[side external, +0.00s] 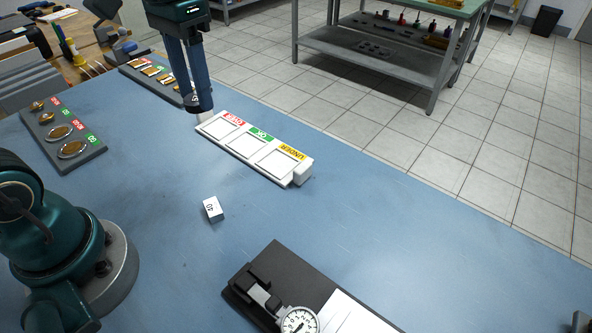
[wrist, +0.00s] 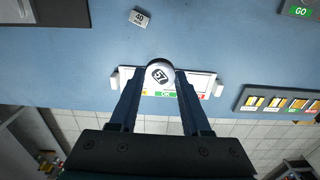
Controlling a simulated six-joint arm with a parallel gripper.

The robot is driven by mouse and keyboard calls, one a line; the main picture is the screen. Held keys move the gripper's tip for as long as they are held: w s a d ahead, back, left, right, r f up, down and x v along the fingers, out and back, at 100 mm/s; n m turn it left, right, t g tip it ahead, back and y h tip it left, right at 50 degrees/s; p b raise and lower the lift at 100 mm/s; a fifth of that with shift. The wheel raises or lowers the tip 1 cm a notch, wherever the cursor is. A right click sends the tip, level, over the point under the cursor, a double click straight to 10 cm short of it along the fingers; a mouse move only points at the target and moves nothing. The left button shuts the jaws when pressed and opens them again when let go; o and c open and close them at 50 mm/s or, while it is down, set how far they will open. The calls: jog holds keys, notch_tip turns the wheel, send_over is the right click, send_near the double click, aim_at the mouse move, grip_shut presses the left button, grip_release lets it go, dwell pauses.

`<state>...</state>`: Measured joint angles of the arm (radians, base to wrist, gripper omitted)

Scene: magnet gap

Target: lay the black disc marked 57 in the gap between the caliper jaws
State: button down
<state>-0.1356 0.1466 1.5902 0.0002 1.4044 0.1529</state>
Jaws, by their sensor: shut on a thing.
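The disc marked 57 (wrist: 160,73) is between my fingertips in the wrist view, its label facing the camera. My gripper (wrist: 159,82) is shut on it. In the side view my gripper (side external: 201,108) is over the left end of the white sorting tray (side external: 290,184); the disc is hard to make out there. The caliper with its round dial (side external: 299,320) stands on a black base (side external: 283,254) at the bottom of the side view, far from my gripper. Its metal jaws (side external: 262,295) are small, and their gap cannot be made out clearly.
A small pale block marked 40 (side external: 212,209) lies on the blue table (side external: 165,180) between tray and caliper. A grey board with brass-coloured parts (side external: 68,141) lies at left, another (side external: 150,72) behind. The table between the tray and the caliper is otherwise mostly clear.

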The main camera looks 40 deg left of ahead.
jog(key=w+d+f+m, duration=0.2)
jog(key=d, duration=0.7)
jog(key=w+d+f+m, duration=0.2)
jog(key=w+d, duration=0.1)
jog(key=d, duration=0.6)
jog(key=s+d+f+m, duration=0.1)
jog(key=s+d+f, duration=0.1)
jog(key=s+d, duration=0.2)
jog(key=s+d+f+m, duration=0.2)
jog(key=s+d+f, duration=0.1)
jog(key=d, duration=0.5)
jog(key=s+d+f+m, duration=0.1)
jog(key=s+d+f, duration=0.1)
jog(key=s+d, duration=0.2)
jog(key=shift+s+d+f+m, duration=0.1)
jog(key=shift+s+d+m, duration=0.1)
jog(key=shift+d, duration=0.35)
jog(key=shift+s+d+f+m, duration=0.1)
jog(key=shift+s+d+m, duration=0.1)
jog(key=shift+d, duration=0.35)
jog(key=shift+r, duration=0.1)
jog(key=shift+f, duration=1.6)
jog(key=shift+f, duration=0.15)
